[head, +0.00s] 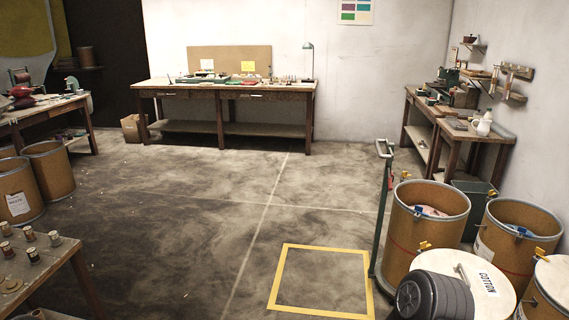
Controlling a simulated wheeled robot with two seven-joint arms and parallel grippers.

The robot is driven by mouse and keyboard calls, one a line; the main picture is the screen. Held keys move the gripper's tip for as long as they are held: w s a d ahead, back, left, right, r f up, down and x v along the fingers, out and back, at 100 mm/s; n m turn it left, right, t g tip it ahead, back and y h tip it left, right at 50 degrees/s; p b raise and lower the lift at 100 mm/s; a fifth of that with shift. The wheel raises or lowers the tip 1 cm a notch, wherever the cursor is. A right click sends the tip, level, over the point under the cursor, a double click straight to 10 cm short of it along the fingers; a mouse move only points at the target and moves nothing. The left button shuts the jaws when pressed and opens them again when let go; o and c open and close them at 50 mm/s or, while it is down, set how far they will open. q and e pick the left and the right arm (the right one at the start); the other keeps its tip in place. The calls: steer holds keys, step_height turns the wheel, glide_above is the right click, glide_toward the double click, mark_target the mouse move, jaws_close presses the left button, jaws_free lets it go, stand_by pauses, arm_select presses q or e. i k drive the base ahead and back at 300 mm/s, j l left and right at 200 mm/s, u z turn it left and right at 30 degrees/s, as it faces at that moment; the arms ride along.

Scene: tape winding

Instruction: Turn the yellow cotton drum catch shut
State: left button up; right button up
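The cotton drum has a round white lid (492,308) marked COTTON at the bottom right. A small yellow catch piece (424,246) shows at the lid's far left rim. A dark ribbed shape, perhaps part of my own arm, hides the lid's near left side. Neither gripper can be made out in the head view.
Open brown drums (398,230) and (489,251) stand behind the cotton drum, and another lidded drum (546,300) is to its right. A green post (383,215) stands left of them. A yellow floor square (323,248) lies left, with clear floor beyond.

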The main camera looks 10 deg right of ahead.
mark_target(423, 245)
steer(key=i, duration=1.45)
steer(key=i+j, duration=0.1)
steer(key=i, duration=1.3)
steer(key=l+z, duration=0.1)
steer(key=z, duration=3.6)
